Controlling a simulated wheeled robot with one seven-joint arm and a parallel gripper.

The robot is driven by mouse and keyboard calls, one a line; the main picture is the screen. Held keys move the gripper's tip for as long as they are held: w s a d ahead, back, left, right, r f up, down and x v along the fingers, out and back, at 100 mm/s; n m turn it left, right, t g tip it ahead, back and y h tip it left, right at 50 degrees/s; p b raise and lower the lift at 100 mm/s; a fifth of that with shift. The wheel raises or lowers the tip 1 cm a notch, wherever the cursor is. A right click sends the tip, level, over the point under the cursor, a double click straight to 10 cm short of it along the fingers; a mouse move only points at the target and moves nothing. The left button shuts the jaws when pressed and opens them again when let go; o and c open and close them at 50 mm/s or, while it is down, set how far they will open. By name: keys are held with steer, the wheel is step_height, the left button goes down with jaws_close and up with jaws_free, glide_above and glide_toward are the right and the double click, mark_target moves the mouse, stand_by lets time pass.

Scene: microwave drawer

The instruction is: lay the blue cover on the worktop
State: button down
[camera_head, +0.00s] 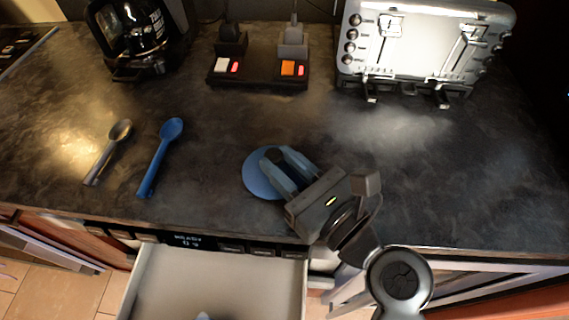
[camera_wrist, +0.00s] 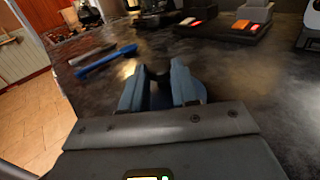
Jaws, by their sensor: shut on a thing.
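The blue cover (camera_head: 256,178) is a round disc at the near middle of the worktop (camera_head: 220,130) in the head view. My gripper (camera_head: 278,158) is over it, shut on its upper part, and hides its right side.
An open drawer (camera_head: 215,285) juts out below the front edge. A blue spoon (camera_head: 157,157) and a grey spoon (camera_head: 108,152) lie to the left. A coffee maker (camera_head: 140,40), a power strip (camera_head: 258,75) and a toaster (camera_head: 425,45) stand behind. The worktop right of my gripper is clear.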

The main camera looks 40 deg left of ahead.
steer(key=shift+f, duration=0.25)
steer(key=shift+s+f, duration=0.1)
steer(key=shift+f, duration=0.5)
steer(key=c, duration=0.8)
jaws_free()
steer(key=shift+f, duration=0.2)
steer(key=shift+c, duration=0.2)
steer(key=shift+r, duration=0.3)
steer(key=v, duration=0.7)
steer(key=r+b+v, duration=0.1)
steer(key=v, duration=0.3)
steer(key=shift+d+r, duration=0.15)
steer(key=shift+d, duration=0.4)
